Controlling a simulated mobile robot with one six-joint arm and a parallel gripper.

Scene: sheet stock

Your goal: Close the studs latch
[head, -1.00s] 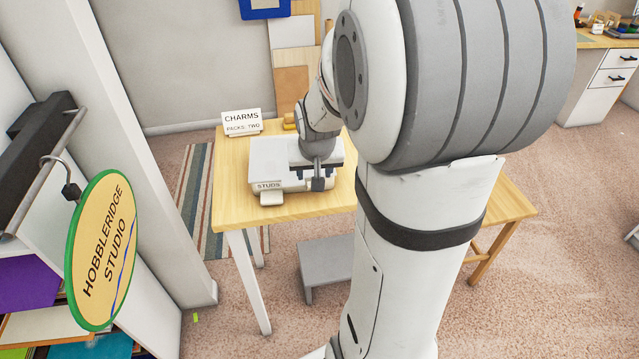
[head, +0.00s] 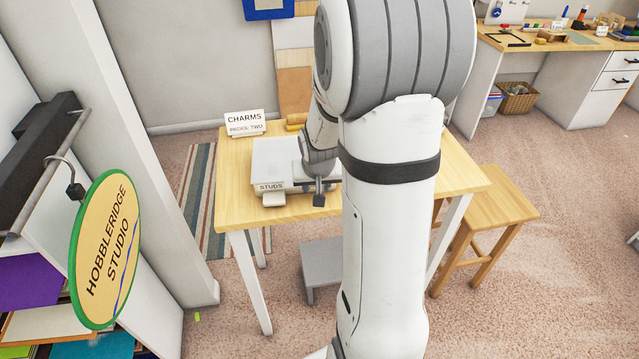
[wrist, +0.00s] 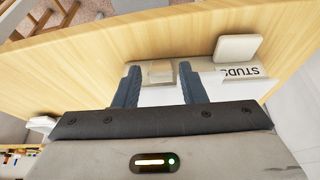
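The studs box (head: 285,158) is a pale, flat-topped box on the wooden table, with a "STUDS" label (head: 271,186) on its front. A light grey tab (head: 273,199) sticks out below the label; it also shows beside the lettering in the wrist view (wrist: 237,47). My gripper (wrist: 160,84) is at the box's front, right of the label in the head view. Its two dark fingers stand apart, with a small beige block (wrist: 160,72) on the box front visible between them. I cannot tell whether they touch it. My arm hides the box's right part in the head view.
The wooden table (head: 237,205) has free top left of the box. A "CHARMS" sign (head: 245,122) stands behind it. A wooden stool (head: 498,197) is to the right, and a grey step (head: 320,262) is under the table. A hanging oval sign (head: 105,250) is at the left.

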